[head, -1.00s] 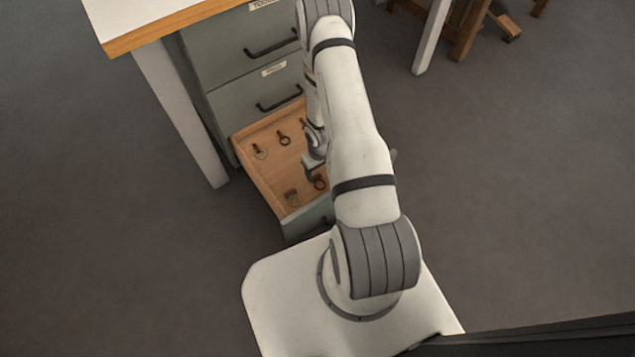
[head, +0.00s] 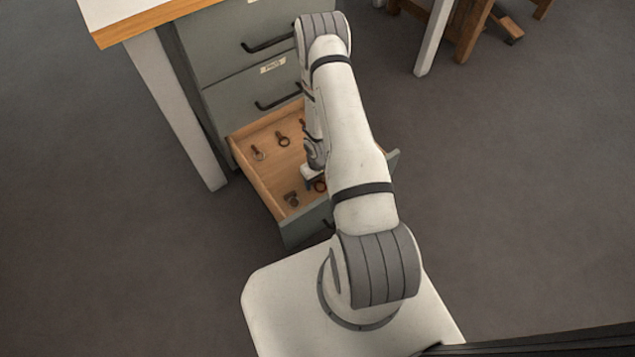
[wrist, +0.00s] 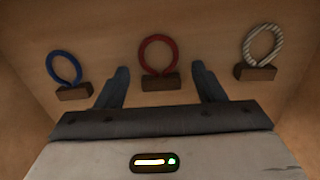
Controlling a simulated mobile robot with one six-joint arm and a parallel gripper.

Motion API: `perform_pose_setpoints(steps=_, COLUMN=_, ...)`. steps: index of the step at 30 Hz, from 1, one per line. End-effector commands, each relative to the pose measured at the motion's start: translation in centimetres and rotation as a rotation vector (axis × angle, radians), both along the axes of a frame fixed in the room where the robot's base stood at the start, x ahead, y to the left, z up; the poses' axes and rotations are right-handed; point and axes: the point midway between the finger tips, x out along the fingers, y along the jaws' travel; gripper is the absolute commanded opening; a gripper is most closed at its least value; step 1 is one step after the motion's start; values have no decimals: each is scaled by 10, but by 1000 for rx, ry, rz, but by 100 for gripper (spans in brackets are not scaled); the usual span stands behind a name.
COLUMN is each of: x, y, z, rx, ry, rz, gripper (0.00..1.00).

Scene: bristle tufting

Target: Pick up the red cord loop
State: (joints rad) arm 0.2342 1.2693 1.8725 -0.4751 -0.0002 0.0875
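The red cord loop (wrist: 158,38) stands out from a small dark wooden block in the wrist view, at the upper middle. My gripper (wrist: 160,68) is open, with one dark finger on each side of the block and the lower part of the loop in the picture. Nothing is held between the fingers. I cannot tell how far the fingertips are from the loop.
A blue loop (wrist: 51,69) is on the left and a striped white-grey loop (wrist: 278,43) on the right, each on a block. They lie in an open wooden drawer (head: 262,182) of a grey-green cabinet (head: 225,50). Drawer walls are close around.

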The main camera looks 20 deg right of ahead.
Motion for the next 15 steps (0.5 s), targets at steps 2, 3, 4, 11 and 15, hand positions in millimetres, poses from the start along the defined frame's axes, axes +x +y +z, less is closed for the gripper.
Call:
perform_pose_setpoints(steps=2, x=0, y=0, z=0, rx=0, ry=0, rz=0, gripper=56)
perform_pose_setpoints(steps=3, x=0, y=0, z=0, rx=0, ry=0, rz=0, gripper=52)
perform_pose_setpoints(steps=4, x=0, y=0, z=0, rx=0, ry=0, rz=-1, gripper=50)
perform_pose_setpoints(steps=11, x=0, y=0, z=0, rx=0, ry=0, rz=-1, gripper=31)
perform_pose_setpoints(steps=15, x=0, y=0, z=0, rx=0, ry=0, rz=-1, gripper=20)
